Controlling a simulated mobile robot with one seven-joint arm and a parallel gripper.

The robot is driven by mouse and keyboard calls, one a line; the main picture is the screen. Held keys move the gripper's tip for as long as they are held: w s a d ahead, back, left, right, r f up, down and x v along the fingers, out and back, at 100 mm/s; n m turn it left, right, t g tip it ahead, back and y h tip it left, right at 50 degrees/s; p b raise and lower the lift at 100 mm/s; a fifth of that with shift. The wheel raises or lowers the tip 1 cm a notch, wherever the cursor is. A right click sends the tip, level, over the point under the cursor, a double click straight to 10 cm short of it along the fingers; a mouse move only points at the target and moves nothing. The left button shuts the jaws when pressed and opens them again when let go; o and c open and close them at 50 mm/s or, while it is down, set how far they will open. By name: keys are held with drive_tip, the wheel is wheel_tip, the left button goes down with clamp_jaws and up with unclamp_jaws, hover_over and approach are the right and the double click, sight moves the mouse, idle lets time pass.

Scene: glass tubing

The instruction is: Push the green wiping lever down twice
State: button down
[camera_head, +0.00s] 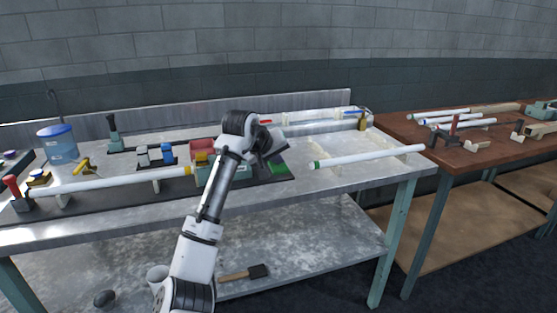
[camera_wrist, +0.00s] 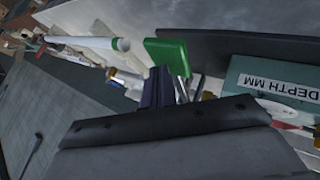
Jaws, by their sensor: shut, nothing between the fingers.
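The green wiping lever (camera_head: 279,168) is at the right end of the dark base strip on the metal bench in the head view. Its flat green pad also shows in the wrist view (camera_wrist: 168,55), just beyond my fingertips. My gripper (camera_head: 272,154) is above and close to the lever in the head view. In the wrist view my gripper (camera_wrist: 158,84) has its dark fingers together and empty, partly overlapping the pad's lower edge. I cannot tell whether they touch. The lever's pivot is hidden.
A teal box marked DEPTH MM (camera_wrist: 275,85) stands beside the lever. A white tube with a yellow end (camera_head: 120,183) lies left, and a green-ended tube (camera_head: 365,157) lies right. A blue-lidded container (camera_head: 58,145) stands at the back left. A wooden table (camera_head: 470,150) stands at right.

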drive_tip(key=shift+f+b, duration=0.3)
drive_tip(key=shift+f, duration=0.75)
idle(0.7)
idle(0.5)
drive_tip(key=shift+r+p, duration=2.55)
drive_tip(key=shift+r, duration=0.2)
wheel_tip(320, 180, up, 5)
drive_tip(key=p, duration=0.4)
drive_tip(key=shift+p, duration=0.3)
